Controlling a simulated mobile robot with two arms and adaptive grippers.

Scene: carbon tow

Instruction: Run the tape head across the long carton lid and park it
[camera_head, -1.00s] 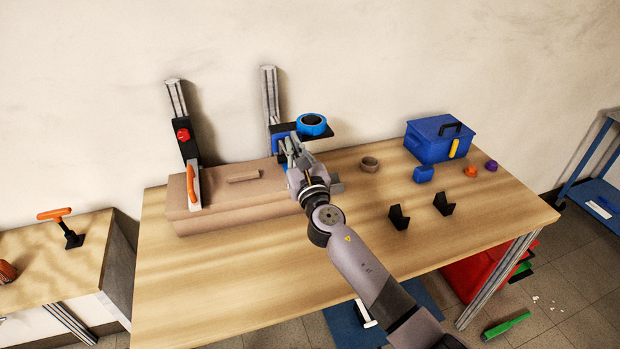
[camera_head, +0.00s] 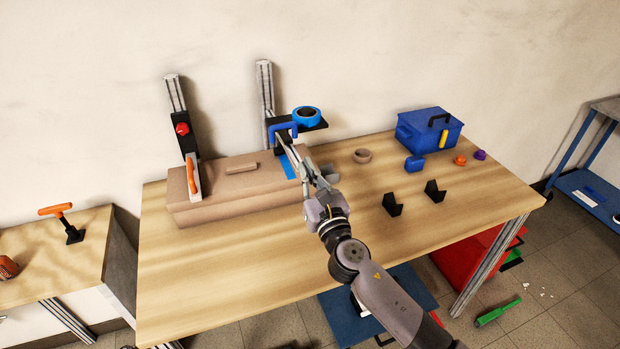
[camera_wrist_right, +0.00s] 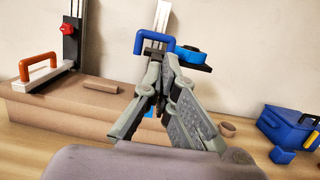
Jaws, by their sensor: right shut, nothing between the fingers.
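The long brown carton (camera_head: 235,192) lies at the back left of the wooden table, with a small raised brown piece (camera_head: 240,168) on its lid. The tape head, with a blue roll (camera_head: 307,116) on a black plate and a blue handle (camera_head: 284,131), stands by a metal post at the carton's right end. The handle also shows in the wrist view (camera_wrist_right: 154,37). A blue strip (camera_head: 288,167) lies on the lid's right end. My right gripper (camera_head: 295,157) is shut and empty, its tips just in front of and below the handle; contact cannot be told. My left gripper is out of view.
An orange-handled clamp (camera_head: 193,178) with a red knob stands at the carton's left. A brown ring (camera_head: 362,156), black brackets (camera_head: 392,204) and a blue toolbox (camera_head: 432,132) are to the right. The table's front is clear.

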